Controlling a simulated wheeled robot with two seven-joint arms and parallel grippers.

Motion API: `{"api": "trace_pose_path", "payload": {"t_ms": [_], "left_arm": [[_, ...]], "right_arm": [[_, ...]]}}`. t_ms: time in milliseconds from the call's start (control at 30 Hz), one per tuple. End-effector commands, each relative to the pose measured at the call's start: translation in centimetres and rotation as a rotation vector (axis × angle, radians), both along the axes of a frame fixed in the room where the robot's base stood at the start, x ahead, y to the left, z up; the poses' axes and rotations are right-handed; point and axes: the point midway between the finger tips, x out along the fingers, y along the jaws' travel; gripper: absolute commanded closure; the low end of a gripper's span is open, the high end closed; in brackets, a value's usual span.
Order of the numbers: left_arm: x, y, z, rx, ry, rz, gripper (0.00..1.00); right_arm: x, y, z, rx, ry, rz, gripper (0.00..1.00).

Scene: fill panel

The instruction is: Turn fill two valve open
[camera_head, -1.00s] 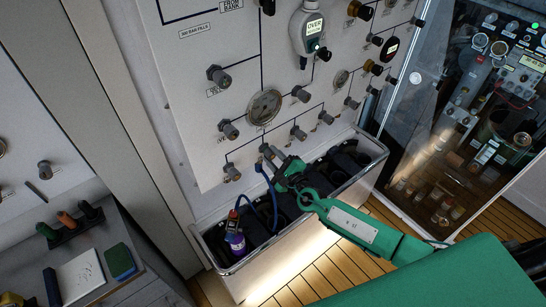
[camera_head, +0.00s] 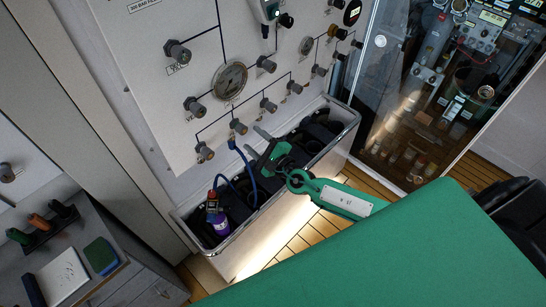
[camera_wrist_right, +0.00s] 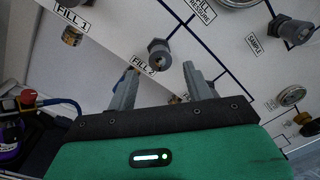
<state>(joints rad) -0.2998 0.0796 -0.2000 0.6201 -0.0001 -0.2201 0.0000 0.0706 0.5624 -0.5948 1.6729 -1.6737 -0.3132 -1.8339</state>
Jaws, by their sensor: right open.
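The fill two valve is a dark grey knob (camera_wrist_right: 158,50) beside the label FILL 2 (camera_wrist_right: 143,65). In the head view it appears to be the knob (camera_head: 238,126) in the panel's bottom row, above a blue hose. My right gripper (camera_head: 258,145) is just right of and below this knob. In the right wrist view its two grey fingers (camera_wrist_right: 160,70) are open and spread, with nothing between the tips, and point towards the knob, which shows beyond them. A brass fitting below the label is partly hidden by the gripper. My left gripper is not visible.
The panel (camera_head: 150,90) carries several other knobs and a round gauge (camera_head: 229,80). Below it stands a white-rimmed bin (camera_head: 345,128) with dark cylinders and a purple bottle (camera_head: 219,222). A side table (camera_head: 130,262) is at lower left. My green arm covers the lower right.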

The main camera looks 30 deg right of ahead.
Motion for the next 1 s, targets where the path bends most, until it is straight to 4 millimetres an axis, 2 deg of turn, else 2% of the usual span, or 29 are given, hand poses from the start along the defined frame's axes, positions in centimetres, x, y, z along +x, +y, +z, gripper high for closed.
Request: {"api": "trace_pose_path", "payload": {"t_ms": [100,300,500,700,1000], "left_arm": [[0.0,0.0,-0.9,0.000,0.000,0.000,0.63],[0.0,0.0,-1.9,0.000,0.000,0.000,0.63],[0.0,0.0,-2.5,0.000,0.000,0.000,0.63],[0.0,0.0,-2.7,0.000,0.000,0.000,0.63],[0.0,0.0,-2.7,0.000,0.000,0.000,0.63]], "right_arm": [[-2.3,-0.7,-0.5,-0.001,0.002,0.000,0.48],[-5.6,-1.7,-0.5,-0.001,0.002,0.002,0.48],[-7.7,-2.4,-0.5,-0.001,0.002,0.000,0.48],[-8.4,-2.7,-0.3,-0.001,0.000,0.001,0.48],[-8.4,-2.7,-0.3,-0.001,0.000,0.001,0.48]]}}
